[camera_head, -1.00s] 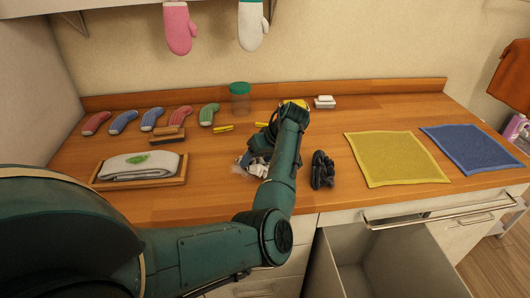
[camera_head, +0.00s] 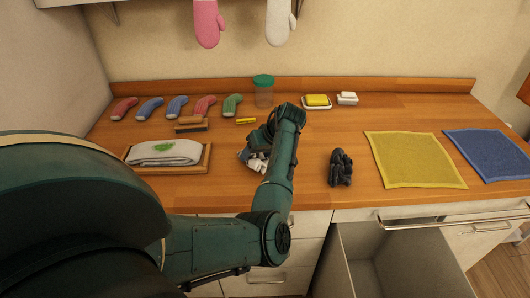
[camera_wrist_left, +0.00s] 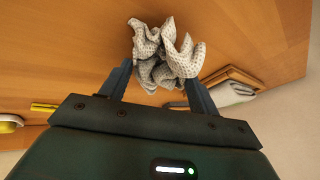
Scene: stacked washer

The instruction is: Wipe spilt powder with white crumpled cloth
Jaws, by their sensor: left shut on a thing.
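The white crumpled cloth (camera_head: 254,161) is on or just over the wooden counter, partly hidden behind my left arm in the head view. My left gripper (camera_wrist_left: 158,76) is shut on it, with the cloth bunched out beyond the fingertips in the left wrist view (camera_wrist_left: 165,48). The head view shows the left gripper (camera_head: 257,147) from behind, above the counter between the wooden tray and the black gloves. I cannot make out any spilt powder clearly; the cloth and arm may hide it. My right gripper is not in view.
A wooden tray (camera_head: 207,168) with a folded, green-marked towel lies left of the cloth. A brush (camera_head: 191,125), several colored socks, a lidded jar (camera_head: 263,95) and soap stand behind. A drawer is open below.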

